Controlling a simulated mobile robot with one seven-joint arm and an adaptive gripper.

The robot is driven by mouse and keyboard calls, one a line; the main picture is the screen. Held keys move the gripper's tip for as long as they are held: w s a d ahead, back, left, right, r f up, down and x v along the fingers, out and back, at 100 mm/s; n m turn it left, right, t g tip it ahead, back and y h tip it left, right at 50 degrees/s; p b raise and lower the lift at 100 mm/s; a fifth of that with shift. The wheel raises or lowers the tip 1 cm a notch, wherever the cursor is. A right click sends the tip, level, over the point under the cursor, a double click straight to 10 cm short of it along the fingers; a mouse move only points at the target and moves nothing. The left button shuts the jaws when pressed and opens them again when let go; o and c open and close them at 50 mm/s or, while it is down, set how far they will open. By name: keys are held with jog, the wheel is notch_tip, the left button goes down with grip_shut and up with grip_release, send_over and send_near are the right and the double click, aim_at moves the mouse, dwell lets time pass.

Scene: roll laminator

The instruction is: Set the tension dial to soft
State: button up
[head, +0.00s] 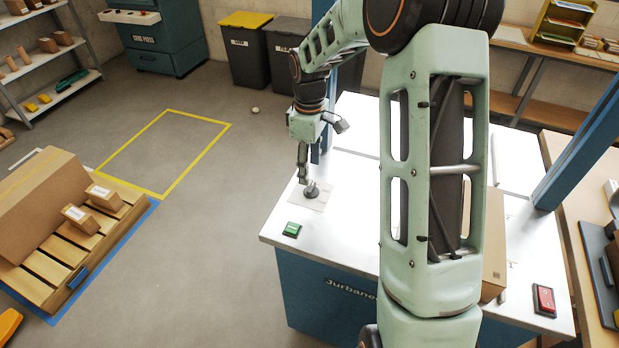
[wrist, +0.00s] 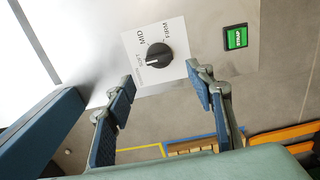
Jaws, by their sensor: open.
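The tension dial (wrist: 159,54) is a round black knob on a white label plate (wrist: 178,75) with the words SOFT, MID and FIRM. I cannot read its pointer clearly. In the head view the dial (head: 312,191) sits on the left part of the machine's white top. My gripper (wrist: 161,75) is open, with one blue-padded finger to each side of the dial's near edge in the picture. The dial is not gripped. In the head view my gripper (head: 303,180) is just above and left of the dial, pointing down.
A green button (head: 292,229) lies near the dial; it also shows in the wrist view (wrist: 236,37). A red switch (head: 544,300) is at the top's right corner. A blue post (head: 585,140) and a cardboard box (head: 494,270) stand on the right.

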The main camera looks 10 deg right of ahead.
notch_tip(320, 180, up, 6)
jog(key=shift+f, duration=0.1)
dwell(0.5)
